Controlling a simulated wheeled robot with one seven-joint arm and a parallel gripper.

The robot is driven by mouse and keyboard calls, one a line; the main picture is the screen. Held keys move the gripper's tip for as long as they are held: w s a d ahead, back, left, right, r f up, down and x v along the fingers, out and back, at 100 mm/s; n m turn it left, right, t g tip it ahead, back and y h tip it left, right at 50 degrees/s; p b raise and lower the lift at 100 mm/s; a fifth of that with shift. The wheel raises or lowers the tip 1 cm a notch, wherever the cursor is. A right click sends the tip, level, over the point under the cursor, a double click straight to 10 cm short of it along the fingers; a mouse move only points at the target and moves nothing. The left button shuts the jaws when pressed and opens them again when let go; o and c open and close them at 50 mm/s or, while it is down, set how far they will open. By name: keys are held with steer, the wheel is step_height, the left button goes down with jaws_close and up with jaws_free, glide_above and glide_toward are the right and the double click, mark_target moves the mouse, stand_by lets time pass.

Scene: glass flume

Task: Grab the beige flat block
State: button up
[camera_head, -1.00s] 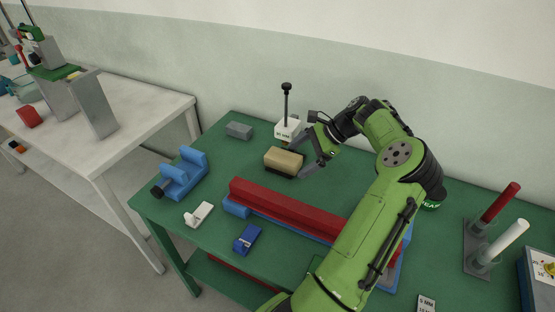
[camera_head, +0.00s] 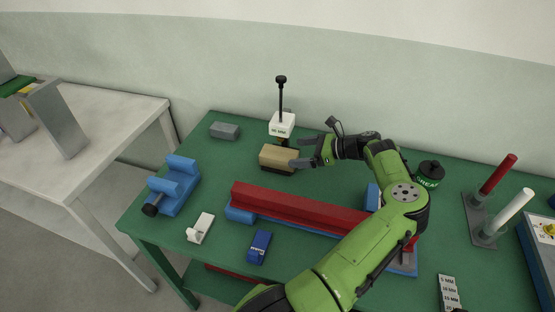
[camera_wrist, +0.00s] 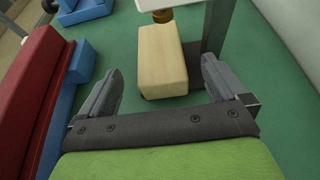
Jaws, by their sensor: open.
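My gripper (camera_head: 298,154) is open at the block's right end in the head view. In the wrist view the two grey fingers of my gripper (camera_wrist: 162,85) stand apart on either side of the block's near end, with nothing held. I cannot tell whether a finger touches the block.
A white block with a rod (camera_head: 282,126) stands just behind the beige block. A long red bar (camera_head: 295,207) lies in front. A grey block (camera_head: 225,131) and a blue vise-like piece (camera_head: 174,186) are at left. Open green tabletop (camera_head: 225,165) lies left of the beige block.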

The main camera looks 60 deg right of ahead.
mark_target(285, 154)
steer(key=b+x, duration=0.1)
steer(key=x, duration=0.6)
steer(key=shift+w+f+b, duration=0.15)
steer(key=shift+f+b, duration=0.1)
steer(key=shift+b, duration=0.05)
steer(key=c, duration=1.2)
steer(key=shift+o, duration=0.2)
steer(key=shift+r, duration=0.1)
